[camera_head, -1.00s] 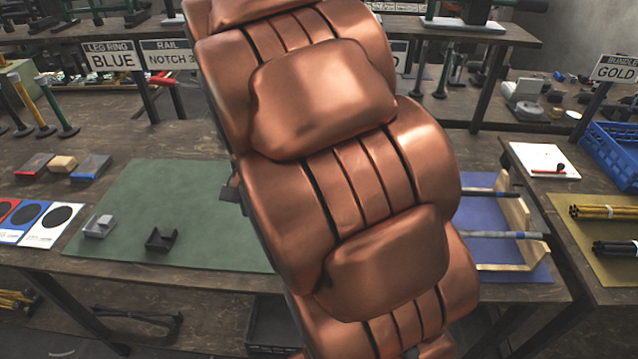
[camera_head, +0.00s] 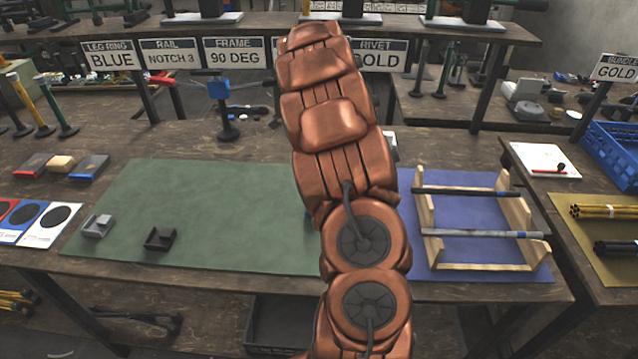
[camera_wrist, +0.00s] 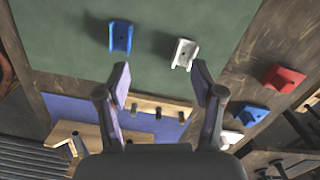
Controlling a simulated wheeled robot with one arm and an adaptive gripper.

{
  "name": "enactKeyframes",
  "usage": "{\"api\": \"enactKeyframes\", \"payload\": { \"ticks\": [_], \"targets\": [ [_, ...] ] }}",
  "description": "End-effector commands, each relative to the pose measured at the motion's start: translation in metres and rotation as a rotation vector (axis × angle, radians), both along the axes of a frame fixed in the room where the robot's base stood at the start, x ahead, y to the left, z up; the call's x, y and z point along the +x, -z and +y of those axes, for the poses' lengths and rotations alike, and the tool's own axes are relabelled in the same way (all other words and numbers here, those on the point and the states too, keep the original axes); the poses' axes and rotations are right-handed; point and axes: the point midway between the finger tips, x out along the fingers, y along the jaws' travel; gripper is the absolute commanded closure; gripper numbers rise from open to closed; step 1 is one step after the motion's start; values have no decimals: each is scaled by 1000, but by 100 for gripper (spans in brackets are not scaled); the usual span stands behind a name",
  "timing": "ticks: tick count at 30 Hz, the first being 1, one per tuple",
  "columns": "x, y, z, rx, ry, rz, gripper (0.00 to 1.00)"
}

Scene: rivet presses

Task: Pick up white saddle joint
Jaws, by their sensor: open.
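The white saddle joint (camera_wrist: 184,54) lies on the green mat (camera_wrist: 75,60) in the wrist view, beyond my fingertips and slightly right of the middle between them. A blue saddle joint (camera_wrist: 120,37) lies to its left. My gripper (camera_wrist: 162,84) is open and empty, its two fingers apart and not touching the white joint. In the head view my copper arm covers the right end of the green mat (camera_head: 215,190). My gripper and the white joint are hidden there.
In the head view, grey (camera_head: 97,226) and black (camera_head: 160,238) saddle joints lie on the mat's left. A wooden rack (camera_head: 470,267) with bars stands on the purple mat (camera_head: 425,265). In the wrist view, red (camera_wrist: 283,78) and blue (camera_wrist: 250,113) pieces lie on bare wood.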

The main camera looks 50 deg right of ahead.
Motion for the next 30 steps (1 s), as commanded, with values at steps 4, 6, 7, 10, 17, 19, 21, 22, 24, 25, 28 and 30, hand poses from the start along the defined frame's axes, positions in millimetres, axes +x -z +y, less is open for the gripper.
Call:
{"api": "enactKeyframes", "payload": {
  "ticks": [4, 6, 7, 10, 17, 19, 21, 22, 24, 25, 28, 30],
  "targets": [
    [4, 21, -34, 20, 133, -17, 33],
    [6, 27, -45, 26, 184, -26, 33],
    [7, 29, -50, 29, 202, -30, 33],
    [8, 36, -60, 39, 249, -37, 33],
    [9, 47, -67, 47, 288, -42, 33],
    [10, 53, -66, 46, 287, -42, 33],
    [10, 59, -66, 45, 286, -43, 33],
    [10, 62, -65, 45, 286, -43, 33],
    [11, 67, -64, 46, 286, -42, 33],
    [11, 68, -64, 46, 286, -42, 33],
    [10, 77, -62, 46, 286, -40, 33],
    [9, 86, -60, 46, 287, -40, 33]
  ]
}}
